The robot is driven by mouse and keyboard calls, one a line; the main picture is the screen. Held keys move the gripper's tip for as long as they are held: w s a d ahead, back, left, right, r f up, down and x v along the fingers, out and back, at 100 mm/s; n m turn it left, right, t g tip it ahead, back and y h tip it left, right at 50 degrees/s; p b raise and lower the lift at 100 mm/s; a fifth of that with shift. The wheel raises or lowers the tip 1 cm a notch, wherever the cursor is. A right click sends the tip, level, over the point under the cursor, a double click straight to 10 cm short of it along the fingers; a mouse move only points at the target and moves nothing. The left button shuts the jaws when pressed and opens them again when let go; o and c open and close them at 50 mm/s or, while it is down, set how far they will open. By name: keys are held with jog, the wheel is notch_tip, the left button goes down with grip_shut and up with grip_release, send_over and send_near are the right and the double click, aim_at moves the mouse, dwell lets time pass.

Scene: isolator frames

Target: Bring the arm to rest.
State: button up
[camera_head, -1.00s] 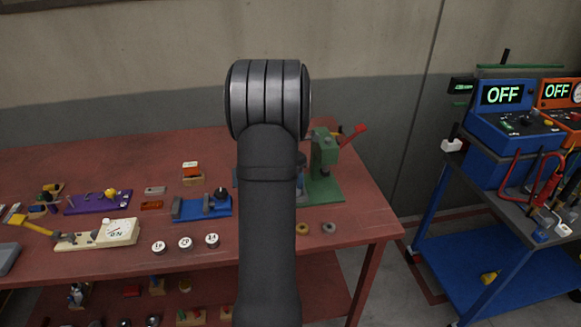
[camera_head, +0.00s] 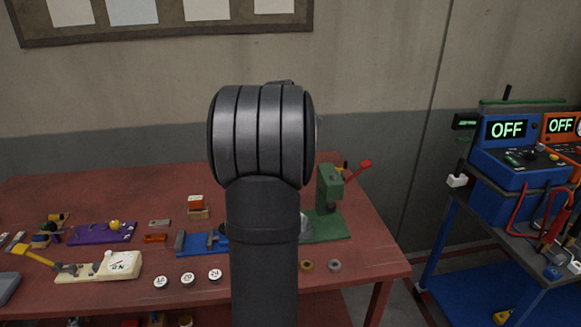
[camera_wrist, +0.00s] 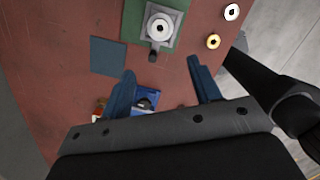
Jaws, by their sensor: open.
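My gripper (camera_wrist: 168,90) shows in the wrist view with its two blue fingers spread apart and nothing between them. It is above the red workbench (camera_wrist: 75,45). Part of a blue fixture (camera_wrist: 146,98) shows below, near the left finger. In the head view my dark arm stands in the middle of the picture and hides the gripper. The arm also covers part of the red workbench (camera_head: 345,283) behind it.
A green press (camera_head: 328,195) with a red lever stands at the bench's right. Blue (camera_head: 190,244) and purple (camera_head: 90,234) fixtures, a cream gauge (camera_head: 100,268) and several weights lie left. A blue cart (camera_head: 440,240) with instruments reading OFF stands right. A board hangs on the wall.

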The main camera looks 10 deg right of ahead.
dwell(0.4)
jog(key=f, duration=0.5)
jog(key=w+d+f, duration=0.1)
jog(key=f, duration=0.5)
jog(key=d+f, duration=0.1)
jog(key=f, duration=0.5)
jog(key=shift+w+d, duration=0.1)
jog(key=shift+w, duration=0.05)
jog(key=shift+r, duration=0.1)
